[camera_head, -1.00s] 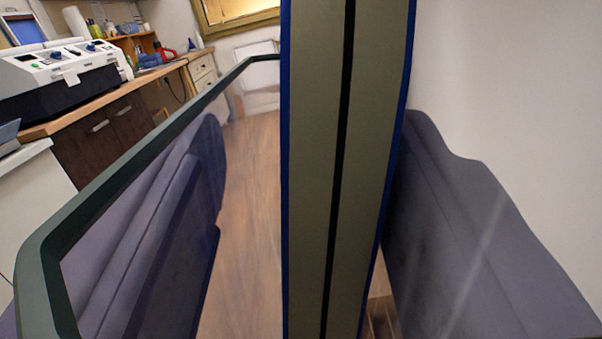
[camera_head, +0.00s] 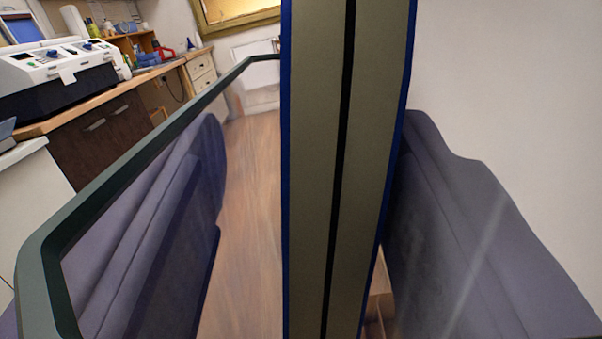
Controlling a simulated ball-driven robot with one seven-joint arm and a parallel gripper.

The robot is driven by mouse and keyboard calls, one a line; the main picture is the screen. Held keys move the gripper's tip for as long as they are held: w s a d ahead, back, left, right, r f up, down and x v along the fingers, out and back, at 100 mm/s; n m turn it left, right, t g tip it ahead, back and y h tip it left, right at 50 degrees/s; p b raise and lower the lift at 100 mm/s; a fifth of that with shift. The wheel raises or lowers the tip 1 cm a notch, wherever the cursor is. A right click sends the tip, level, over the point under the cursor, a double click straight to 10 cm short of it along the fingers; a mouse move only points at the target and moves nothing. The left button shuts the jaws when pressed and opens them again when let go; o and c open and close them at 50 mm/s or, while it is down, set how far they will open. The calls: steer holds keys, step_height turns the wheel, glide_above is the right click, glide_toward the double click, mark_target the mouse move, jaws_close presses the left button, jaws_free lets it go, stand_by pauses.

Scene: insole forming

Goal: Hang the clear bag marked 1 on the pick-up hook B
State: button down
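A tall grey-olive slab (camera_head: 310,180) with blue edges and a dark gap down its middle fills the centre of the view, very close. A grey-purple rounded part stands on its left (camera_head: 165,220) and another on its right (camera_head: 470,230); these may be the sides of my gripper. The right part meets the slab in the picture, while floor shows between the left part and the slab. A dark green frame (camera_head: 130,160) runs across the left, close to me. I cannot make out the clear bag, its mark or hook B. The fingertips are not plainly visible.
A wooden counter (camera_head: 95,108) with a white and black machine (camera_head: 70,65) stands at the left. Drawers (camera_head: 200,72) and a window frame (camera_head: 240,15) are at the back. The wooden floor (camera_head: 252,200) between is clear. A pale wall (camera_head: 510,80) fills the upper right.

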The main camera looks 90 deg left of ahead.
steer(key=shift+c, duration=2.1)
jaws_free()
